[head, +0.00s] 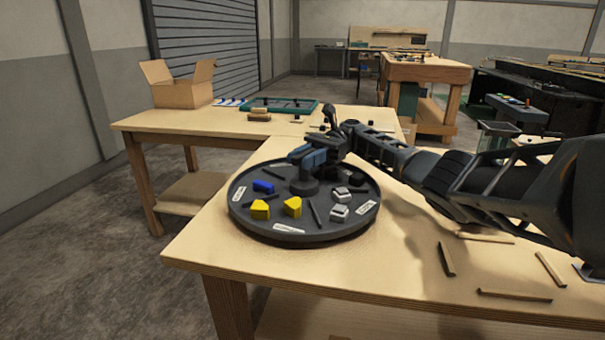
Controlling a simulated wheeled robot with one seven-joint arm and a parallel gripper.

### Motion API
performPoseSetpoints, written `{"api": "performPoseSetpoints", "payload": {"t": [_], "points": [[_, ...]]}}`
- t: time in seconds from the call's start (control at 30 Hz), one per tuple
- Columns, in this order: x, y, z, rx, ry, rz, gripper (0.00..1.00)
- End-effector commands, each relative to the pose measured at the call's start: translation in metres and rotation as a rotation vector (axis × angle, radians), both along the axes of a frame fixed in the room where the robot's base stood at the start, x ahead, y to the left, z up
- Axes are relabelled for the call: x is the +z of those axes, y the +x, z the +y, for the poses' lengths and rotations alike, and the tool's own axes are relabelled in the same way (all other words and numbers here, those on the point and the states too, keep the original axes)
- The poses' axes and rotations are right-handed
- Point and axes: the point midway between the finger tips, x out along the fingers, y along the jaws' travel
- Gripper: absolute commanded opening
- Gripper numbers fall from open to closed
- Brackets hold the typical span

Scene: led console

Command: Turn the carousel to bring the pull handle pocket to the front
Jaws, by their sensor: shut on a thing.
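The carousel (290,229) is a round dark grey tray with a raised rim, standing near the left corner of the front table. Thin dark dividers and white labels mark its pockets; the label text is too small to read. Two yellow pieces (292,206) lie at its front left, a blue piece (263,187) at the left, and light grey pieces (339,212) at the front right. A dark round piece (357,179) lies at the right. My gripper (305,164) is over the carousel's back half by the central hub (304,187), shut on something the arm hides. I cannot tell which pocket holds pull handles.
Wooden strips (514,295) lie on the front table (400,285) right of the carousel. My arm crosses above the table from the right. The back table (180,121) holds an open cardboard box (180,85) and a green-framed tray (280,105).

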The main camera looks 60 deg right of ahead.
Motion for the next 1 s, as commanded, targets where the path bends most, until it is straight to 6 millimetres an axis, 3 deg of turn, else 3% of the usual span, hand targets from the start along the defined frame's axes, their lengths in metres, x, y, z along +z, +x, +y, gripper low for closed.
{"api": "performPoseSetpoints", "payload": {"t": [0.03,0.8,0.83,0.9,1.0], "points": [[-0.0066,-0.0010,0.0004,0.013,-0.004,0.004,0.00],[-0.0009,-0.0033,0.0020,0.053,-0.001,0.003,0.00],[-0.0009,-0.0032,0.0021,0.053,-0.002,0.002,0.34],[-0.0008,-0.0032,0.0020,0.053,-0.002,0.002,0.41],[-0.0005,-0.0031,0.0018,0.052,-0.002,0.002,0.41]]}}
